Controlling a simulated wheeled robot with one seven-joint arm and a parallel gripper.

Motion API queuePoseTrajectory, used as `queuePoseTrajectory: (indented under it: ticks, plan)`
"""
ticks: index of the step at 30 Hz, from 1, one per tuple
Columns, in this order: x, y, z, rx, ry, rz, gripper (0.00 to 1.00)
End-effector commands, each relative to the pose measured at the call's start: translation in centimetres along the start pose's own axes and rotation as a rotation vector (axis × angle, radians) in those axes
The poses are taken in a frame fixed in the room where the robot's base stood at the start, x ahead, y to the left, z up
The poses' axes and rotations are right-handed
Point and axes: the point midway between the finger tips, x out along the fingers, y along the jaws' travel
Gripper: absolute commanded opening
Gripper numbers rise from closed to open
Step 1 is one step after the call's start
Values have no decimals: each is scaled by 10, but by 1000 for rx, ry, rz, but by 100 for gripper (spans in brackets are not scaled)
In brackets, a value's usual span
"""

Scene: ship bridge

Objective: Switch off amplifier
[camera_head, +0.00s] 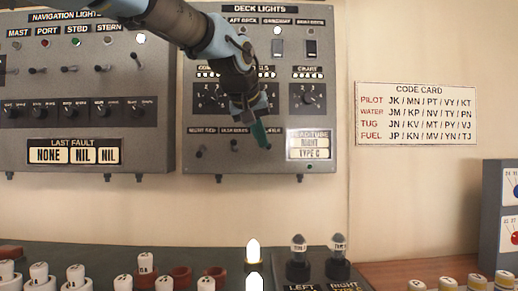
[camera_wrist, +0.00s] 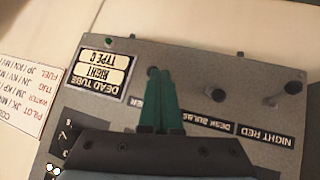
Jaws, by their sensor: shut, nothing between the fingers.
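The deck lights panel (camera_head: 300,115) is a grey box on the wall with a row of toggle switches along its lower part. My gripper (camera_head: 262,138) has its green fingers shut and empty at the right end of that row. In the wrist view my gripper (camera_wrist: 157,78) covers most of a label (camera_wrist: 138,104) whose visible end reads "IER", probably the amplifier label. The amplifier switch itself is mostly hidden behind the fingertips, so its lever position and any contact cannot be told. The desk bulbs switch (camera_wrist: 214,94) and the night red switch (camera_wrist: 290,94) stand beside it.
The dead tube plate (camera_wrist: 102,66) reads "RIGHT, TYPE C" and sits close beside the fingertips. The navigation lights panel (camera_head: 88,60) is to the left and the code card (camera_head: 416,113) to the right. A glowing tube (camera_head: 253,250) and dark tubes (camera_head: 298,245) stand below.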

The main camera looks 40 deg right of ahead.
Motion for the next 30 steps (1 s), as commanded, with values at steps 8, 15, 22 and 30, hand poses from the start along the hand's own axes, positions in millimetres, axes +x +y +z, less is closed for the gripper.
queuePoseTrajectory:
  ticks: [8, 15, 22, 30]
  plan:
    - [13, -4, 20, 50, 163, 0, 0]
    - [9, -3, 15, 68, 230, -1, 0]
    - [8, -3, 14, 68, 228, -1, 0]
    - [0, 0, 5, 67, 227, -1, 0]
